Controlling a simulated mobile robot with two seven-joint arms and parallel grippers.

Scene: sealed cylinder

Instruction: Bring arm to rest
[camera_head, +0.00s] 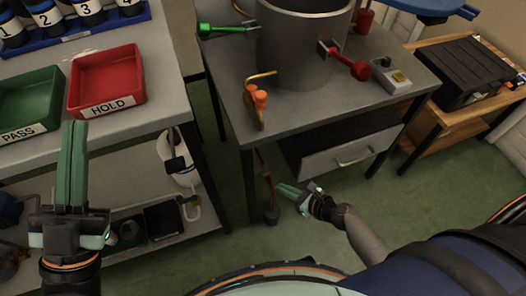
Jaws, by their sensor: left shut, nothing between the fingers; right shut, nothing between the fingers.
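My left gripper (73,165) points up the picture at the left, in front of the left bench. Its green fingers are together with nothing between them. My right gripper (287,194) is low in front of the middle table, pointing left, with its fingers shut and empty. My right arm reaches it from the lower right. A large grey cylinder (300,50) stands on the middle table (225,75), its top cut off by the picture edge. Neither gripper touches the cylinder.
A red HOLD tray (107,80) and green PASS tray (30,100) sit on the left bench, with numbered bottles (88,12) behind. Valve handles in green (207,28), red (360,70) and orange (257,97) surround the cylinder. A drawer (345,158) hangs below. A black case (465,70) is right.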

